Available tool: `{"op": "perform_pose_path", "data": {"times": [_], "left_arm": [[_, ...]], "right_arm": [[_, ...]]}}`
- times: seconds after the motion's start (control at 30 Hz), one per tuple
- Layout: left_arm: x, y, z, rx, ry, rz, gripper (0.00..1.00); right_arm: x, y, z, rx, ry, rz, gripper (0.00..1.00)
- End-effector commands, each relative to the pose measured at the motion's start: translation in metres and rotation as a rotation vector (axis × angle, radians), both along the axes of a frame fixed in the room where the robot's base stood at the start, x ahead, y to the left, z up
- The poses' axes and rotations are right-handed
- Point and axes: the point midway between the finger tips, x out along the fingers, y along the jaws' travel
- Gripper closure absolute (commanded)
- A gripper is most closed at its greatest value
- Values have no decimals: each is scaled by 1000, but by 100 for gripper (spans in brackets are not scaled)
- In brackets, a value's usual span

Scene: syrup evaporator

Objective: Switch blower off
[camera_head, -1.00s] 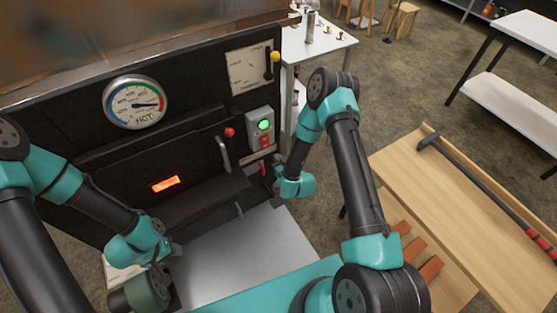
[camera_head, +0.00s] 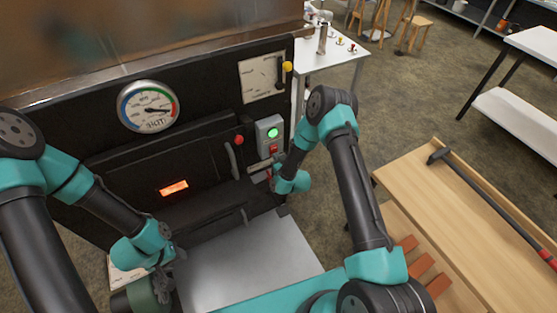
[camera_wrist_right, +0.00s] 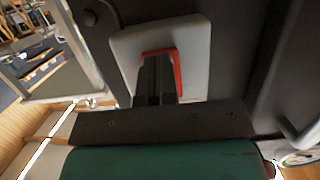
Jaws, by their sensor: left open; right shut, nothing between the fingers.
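The blower switch box (camera_head: 264,126) is a grey box on the black evaporator front, with a lit green light (camera_head: 272,132) above a red button (camera_head: 273,149). My right gripper (camera_head: 275,160) is shut and empty just below and in front of the red button. In the right wrist view its closed fingers (camera_wrist_right: 157,66) overlap the red button (camera_wrist_right: 178,72) on the grey box (camera_wrist_right: 125,45). They hide most of the button, and I cannot tell whether they touch it. My left gripper (camera_head: 168,278) is open and empty, low at the left, away from the box.
A door handle (camera_head: 233,160) and a red knob (camera_head: 239,139) are left of the box. A gauge (camera_head: 148,105) and a yellow-knobbed lever (camera_head: 287,67) are higher up. A wooden bench (camera_head: 465,215) with a long-handled tool stands at the right.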

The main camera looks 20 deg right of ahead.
Motion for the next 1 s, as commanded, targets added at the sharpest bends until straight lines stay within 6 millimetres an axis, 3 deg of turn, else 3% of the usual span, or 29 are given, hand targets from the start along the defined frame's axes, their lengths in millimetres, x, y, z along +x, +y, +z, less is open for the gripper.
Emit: {"op": "perform_pose_path", "data": {"times": [0.53, 1.0], "left_arm": [[0, 0, 0, 0, 0, 0, 57], [0, 0, 0, 0, 0, 0, 57]], "right_arm": [[1, 0, 3, -1, -7, 0, 100], [-42, -8, 1, 0, -2, 0, 100]]}}
